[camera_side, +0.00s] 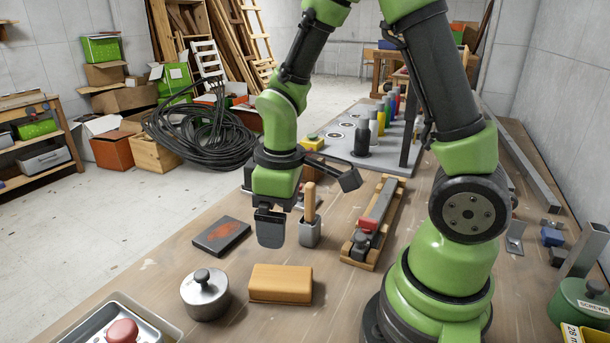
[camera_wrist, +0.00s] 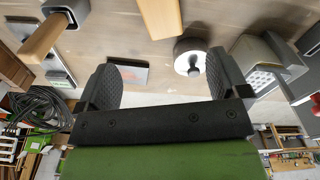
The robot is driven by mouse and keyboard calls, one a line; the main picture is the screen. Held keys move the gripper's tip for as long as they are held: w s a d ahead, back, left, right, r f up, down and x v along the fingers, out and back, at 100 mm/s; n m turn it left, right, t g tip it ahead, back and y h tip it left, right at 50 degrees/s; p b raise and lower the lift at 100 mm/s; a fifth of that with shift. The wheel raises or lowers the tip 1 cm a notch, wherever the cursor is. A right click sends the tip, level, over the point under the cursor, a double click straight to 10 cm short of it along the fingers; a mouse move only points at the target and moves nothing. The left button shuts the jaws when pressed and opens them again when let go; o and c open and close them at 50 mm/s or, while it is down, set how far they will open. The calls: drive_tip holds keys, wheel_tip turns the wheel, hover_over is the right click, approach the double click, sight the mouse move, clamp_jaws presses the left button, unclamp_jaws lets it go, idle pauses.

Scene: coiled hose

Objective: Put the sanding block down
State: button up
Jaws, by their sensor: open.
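A tan block (camera_side: 280,284), which I take to be the sanding block, lies flat on the wooden bench (camera_side: 190,283) in front of my gripper in the side view. It also shows at the top edge of the wrist view (camera_wrist: 160,16), partly cut off. My gripper (camera_side: 275,238) hangs above the bench, behind the block and apart from it. In the wrist view its fingers (camera_wrist: 163,78) are wide apart with nothing held between them.
A dark plate with a rusty patch (camera_side: 222,236) lies left of my gripper. A lidded metal pot (camera_side: 205,294) stands left of the block. A wooden-handled tool (camera_side: 310,203) and a wooden rack (camera_side: 372,222) are to the right. A metal tray (camera_side: 166,327) is at front left.

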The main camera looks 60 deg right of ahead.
drive_tip(key=s+a+r+m+t+y, duration=0.1)
drive_tip(key=s+r+m+t, duration=0.2)
drive_tip(key=r, duration=0.5)
drive_tip(key=s+a+r+m+t+y, duration=0.1)
drive_tip(key=s+a+r+m+t, duration=0.1)
drive_tip(key=s+r, duration=0.4)
wheel_tip(320, 180, up, 2)
drive_tip(key=m+t, duration=0.1)
drive_tip(key=m, duration=0.1)
drive_tip(key=shift+s+m+t, duration=0.25)
drive_tip(key=shift+m+t, duration=0.05)
drive_tip(key=shift+o, duration=0.5)
